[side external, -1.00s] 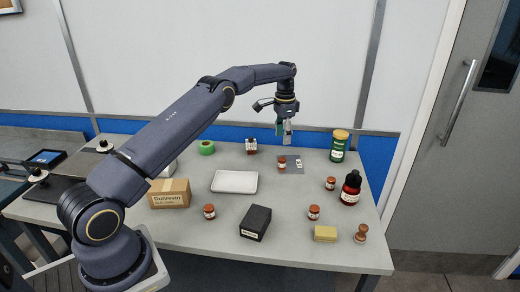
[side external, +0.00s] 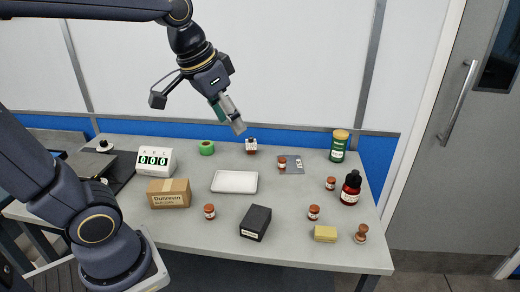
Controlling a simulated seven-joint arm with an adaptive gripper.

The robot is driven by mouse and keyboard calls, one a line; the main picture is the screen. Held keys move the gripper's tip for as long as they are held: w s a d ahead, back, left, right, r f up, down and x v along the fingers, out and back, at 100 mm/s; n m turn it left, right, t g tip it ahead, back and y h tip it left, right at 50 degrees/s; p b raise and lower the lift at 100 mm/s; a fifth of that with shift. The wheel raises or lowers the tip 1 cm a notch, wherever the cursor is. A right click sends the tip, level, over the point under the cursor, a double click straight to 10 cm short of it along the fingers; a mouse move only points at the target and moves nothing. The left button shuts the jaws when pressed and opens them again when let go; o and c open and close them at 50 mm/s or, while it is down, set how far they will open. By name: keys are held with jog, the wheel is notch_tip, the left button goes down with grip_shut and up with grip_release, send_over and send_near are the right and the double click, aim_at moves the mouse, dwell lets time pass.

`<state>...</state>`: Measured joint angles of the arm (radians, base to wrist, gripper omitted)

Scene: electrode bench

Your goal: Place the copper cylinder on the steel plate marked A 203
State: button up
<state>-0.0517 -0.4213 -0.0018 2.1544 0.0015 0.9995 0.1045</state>
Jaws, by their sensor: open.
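A small copper cylinder (side external: 282,162) with a pale label stands at the left part of a thin grey steel plate (side external: 292,170), towards the back right of the bench. The plate carries a white marked tag (side external: 299,162), too small to read here. More copper-coloured cylinders with pale labels stand at the right (side external: 330,183), front right (side external: 313,212) and front left (side external: 209,211). My gripper (side external: 238,127) is open and empty, raised in the air to the left of the plate and apart from every cylinder.
A white tray (side external: 234,190), a cardboard box (side external: 169,201) and a black block (side external: 256,224) occupy the middle. A green tin (side external: 339,146), a dark red bottle (side external: 350,188), a yellow sponge (side external: 325,233) and a stamp (side external: 361,233) stand right. A display (side external: 155,160) reads 000.

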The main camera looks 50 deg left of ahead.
jog(key=s+d+f+t, duration=0.1)
jog(key=s+f, duration=0.3)
jog(key=s, duration=0.3)
jog(key=shift+s+d+f+n, duration=0.2)
jog(key=shift+s+f+n, duration=0.1)
jog(key=shift+s+f, duration=0.1)
